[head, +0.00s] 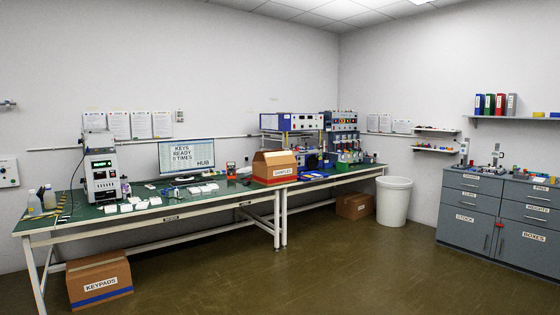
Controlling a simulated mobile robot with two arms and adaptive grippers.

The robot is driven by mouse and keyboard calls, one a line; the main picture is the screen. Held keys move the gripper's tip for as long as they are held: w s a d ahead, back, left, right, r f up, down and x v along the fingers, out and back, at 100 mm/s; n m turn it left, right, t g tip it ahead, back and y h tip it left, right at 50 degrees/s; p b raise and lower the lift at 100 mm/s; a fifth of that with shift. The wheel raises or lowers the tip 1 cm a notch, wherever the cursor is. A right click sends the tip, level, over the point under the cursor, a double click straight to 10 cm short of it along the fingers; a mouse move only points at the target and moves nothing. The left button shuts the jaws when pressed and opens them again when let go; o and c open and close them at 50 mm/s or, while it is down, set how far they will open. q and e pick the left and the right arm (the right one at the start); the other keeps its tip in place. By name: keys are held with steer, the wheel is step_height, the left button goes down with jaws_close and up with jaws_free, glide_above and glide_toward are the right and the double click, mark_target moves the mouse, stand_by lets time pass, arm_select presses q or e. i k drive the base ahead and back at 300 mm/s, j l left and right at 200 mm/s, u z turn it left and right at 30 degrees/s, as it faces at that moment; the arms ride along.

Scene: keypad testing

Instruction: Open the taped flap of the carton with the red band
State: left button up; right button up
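The carton with the red band (274,167) stands on the green-topped workbench, right of the monitor. It is brown cardboard with a red stripe and a white label low on its front that seems to read SAMPLES. Its top looks peaked, with a flap (273,156) raised or sloping. Tape on the flap is too small to make out. Neither my left nor my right gripper shows in the head view.
The long workbench (160,215) holds a test machine (101,175), a monitor (187,157) and instruments. A blue-banded KEYPADS carton (99,279), another carton (354,206) and a white bin (393,200) stand on the floor. Grey cabinets (500,215) are at right. The middle floor is clear.

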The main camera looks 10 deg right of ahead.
mark_target(286, 156)
steer(key=i+l+z, duration=0.3)
steer(key=i, duration=0.45)
steer(key=i+z, duration=0.3)
steer(key=i, duration=3.95)
